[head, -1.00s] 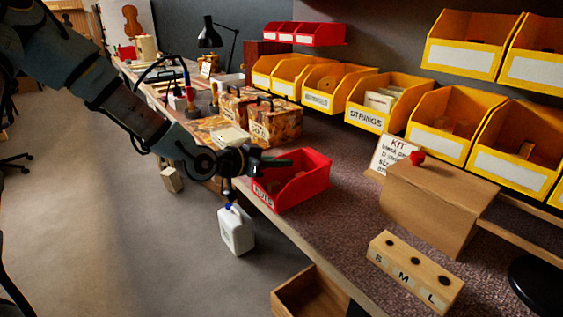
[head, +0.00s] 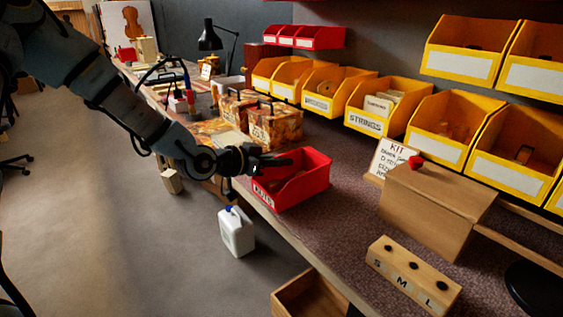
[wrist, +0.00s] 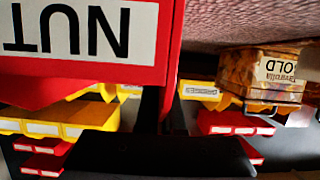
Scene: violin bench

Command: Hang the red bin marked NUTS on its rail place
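The red bin marked NUTS (head: 303,188) stands upright on the bench near its front edge, with its label facing the front left. Some small contents show inside. My gripper (head: 275,163) is at the bin's left rim, with a dark finger reaching over it. In the wrist view the bin's red wall and upside-down label (wrist: 80,28) fill the upper left. The dark fingers are close to a narrow red edge there, but whether they press on it is unclear. Small red bins (head: 304,37) hang in a row on the back wall.
Yellow bins (head: 383,104) hang along the back, right of the red ones. Patterned boxes (head: 274,126) stand left of the NUTS bin. A wooden box (head: 430,214) and an S-M-L block (head: 412,277) are to the right. A white jug (head: 236,232) is below the front edge.

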